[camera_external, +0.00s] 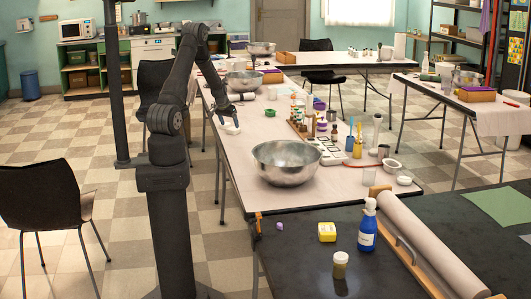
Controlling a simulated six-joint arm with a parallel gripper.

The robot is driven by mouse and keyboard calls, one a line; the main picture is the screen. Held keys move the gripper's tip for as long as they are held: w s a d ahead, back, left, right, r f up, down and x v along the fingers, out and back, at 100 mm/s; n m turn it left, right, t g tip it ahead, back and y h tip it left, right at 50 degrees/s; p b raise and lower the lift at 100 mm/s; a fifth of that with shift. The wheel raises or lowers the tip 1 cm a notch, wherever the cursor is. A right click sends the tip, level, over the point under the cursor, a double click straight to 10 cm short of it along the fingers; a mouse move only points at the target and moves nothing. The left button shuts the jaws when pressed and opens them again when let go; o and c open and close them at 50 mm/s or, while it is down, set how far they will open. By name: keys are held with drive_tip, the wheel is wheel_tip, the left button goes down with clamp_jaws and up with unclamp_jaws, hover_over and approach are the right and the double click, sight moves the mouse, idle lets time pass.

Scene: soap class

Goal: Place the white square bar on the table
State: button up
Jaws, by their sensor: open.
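A small white bar (232,129) lies on the pale cover of the long table (230,185), near its left edge. My gripper (229,115) points down just above and around the top of the white bar, with its fingers apart. At this size I cannot tell whether a finger touches the bar. The far side of the bar is partly hidden by the fingers.
A large steel bowl (285,163) stands to the right and nearer, and another metal bowl (245,82) behind. A small green dish (270,113) and several bottles stand to the right.

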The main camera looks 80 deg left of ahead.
sight(231, 129)
drive_tip(key=v, duration=0.8)
drive_tip(key=shift+r, duration=0.3)
drive_tip(key=shift+d, duration=0.1)
drive_tip(key=x, duration=1.2)
drive_tip(key=shift+f, duration=0.2)
drive_tip(key=shift+s+r, duration=0.1)
drive_tip(key=shift+r, duration=0.1)
